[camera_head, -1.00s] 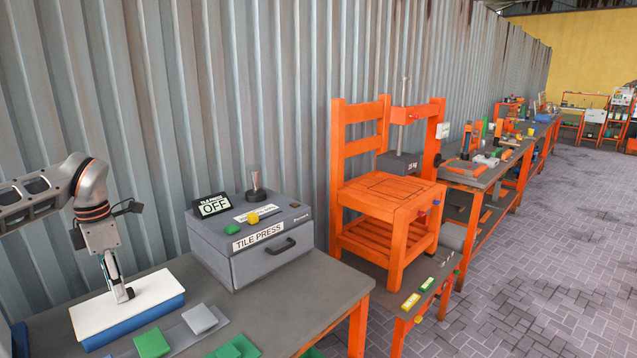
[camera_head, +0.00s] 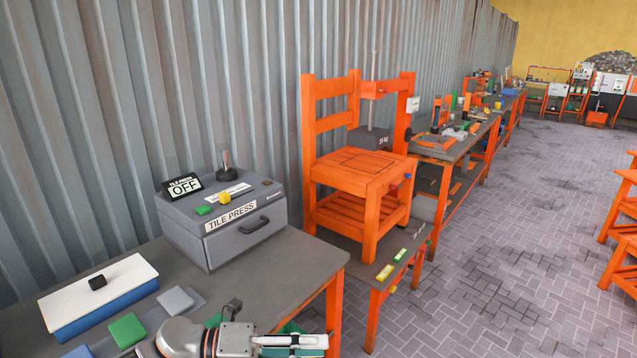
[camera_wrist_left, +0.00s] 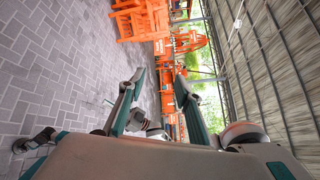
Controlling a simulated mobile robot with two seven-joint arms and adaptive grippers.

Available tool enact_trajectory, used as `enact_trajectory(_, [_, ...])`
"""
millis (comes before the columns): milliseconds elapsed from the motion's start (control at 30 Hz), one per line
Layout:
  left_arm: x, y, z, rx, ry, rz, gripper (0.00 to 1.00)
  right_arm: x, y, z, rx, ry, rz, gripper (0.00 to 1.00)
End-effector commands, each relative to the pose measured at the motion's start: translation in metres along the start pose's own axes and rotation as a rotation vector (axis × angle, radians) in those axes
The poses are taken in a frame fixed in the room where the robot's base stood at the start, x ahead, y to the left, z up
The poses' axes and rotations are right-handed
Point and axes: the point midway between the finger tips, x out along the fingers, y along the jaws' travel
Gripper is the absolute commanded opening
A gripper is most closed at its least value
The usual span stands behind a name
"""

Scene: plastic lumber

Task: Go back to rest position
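My left gripper (camera_head: 308,342) is low at the bottom of the head view, in front of the grey workbench, pointing right. In the left wrist view its two fingers (camera_wrist_left: 162,100) stand apart with nothing between them, so it is open and empty. My gripper is well apart from both. My right gripper is in no view.
The grey tile press (camera_head: 225,225), its sign reading OFF, stands on the workbench (camera_head: 290,275). Green and grey tiles (camera_head: 128,330) lie near the bench front. An orange stand (camera_head: 360,185) is beyond the bench. The paved floor (camera_head: 500,240) at the right is largely open.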

Motion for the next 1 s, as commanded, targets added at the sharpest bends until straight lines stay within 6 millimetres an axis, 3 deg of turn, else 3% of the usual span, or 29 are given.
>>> enact_trajectory(100, [0.011, -0.008, 0.001, -0.219, -0.197, -0.118, 0.34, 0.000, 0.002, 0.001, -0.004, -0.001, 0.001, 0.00])
enact_trajectory(233, [0.001, 0.002, 0.009, -0.477, -0.421, -0.211, 0.34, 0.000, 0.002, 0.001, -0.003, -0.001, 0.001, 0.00])
enact_trajectory(367, [-0.025, 0.033, 0.006, -0.757, -0.648, -0.272, 0.34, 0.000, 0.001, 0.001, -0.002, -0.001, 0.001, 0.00])
enact_trajectory(467, [-0.052, 0.069, -0.009, -0.982, -0.823, -0.297, 0.34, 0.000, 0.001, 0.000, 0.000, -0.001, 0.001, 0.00])
enact_trajectory(567, [-0.084, 0.110, -0.039, -1.213, -0.999, -0.309, 0.34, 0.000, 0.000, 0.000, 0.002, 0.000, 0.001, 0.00])
enact_trajectory(733, [-0.138, 0.174, -0.119, -1.576, -1.275, -0.292, 0.34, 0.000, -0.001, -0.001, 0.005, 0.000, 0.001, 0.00])
enact_trajectory(900, [-0.173, 0.208, -0.195, -1.821, -1.462, -0.260, 0.34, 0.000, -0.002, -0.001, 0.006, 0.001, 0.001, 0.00])
enact_trajectory(1000, [-0.183, 0.216, -0.223, -1.903, -1.524, -0.249, 0.34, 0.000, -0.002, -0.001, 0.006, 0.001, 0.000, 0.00])
